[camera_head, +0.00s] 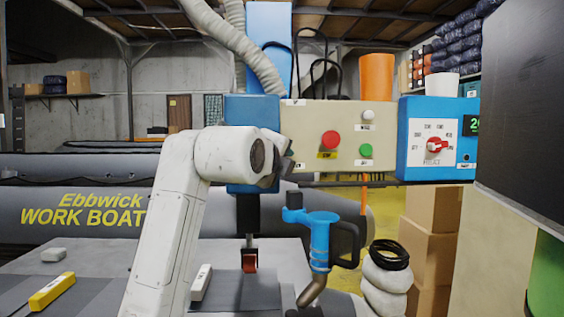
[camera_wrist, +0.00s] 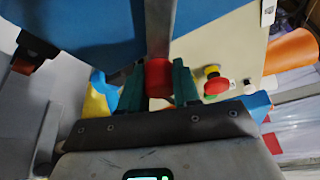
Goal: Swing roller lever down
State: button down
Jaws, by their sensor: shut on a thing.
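In the wrist view, my gripper (camera_wrist: 158,86) has its two green fingers shut on the red grip (camera_wrist: 158,76) of the roller lever. The lever's grey metal bar (camera_wrist: 160,28) runs up from the grip, past the blue machine housing (camera_wrist: 85,40). In the head view, the lever and my fingers are hidden behind my white arm. The red roller (camera_head: 249,262) hangs below the blue machine head, low over the grey bench; I cannot tell whether it touches.
Right of the arm is a cream control panel (camera_head: 309,115) with a red button (camera_head: 331,139) and green button (camera_head: 366,151). A blue hot-air tool (camera_head: 319,240) hangs below it. A blue dial box (camera_head: 432,115) stands farther right. A yellow tool (camera_head: 52,291) lies on the bench.

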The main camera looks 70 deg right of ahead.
jog(key=shift+f, duration=0.2)
jog(key=c, duration=0.8)
grip_release()
jog(key=shift+r, duration=0.1)
jog(key=a+r, duration=0.1)
jog(key=a, duration=0.9)
jog(key=shift+s+a+r, duration=0.15)
jog(key=shift+a+r, duration=0.15)
jog(key=shift+a, duration=0.05)
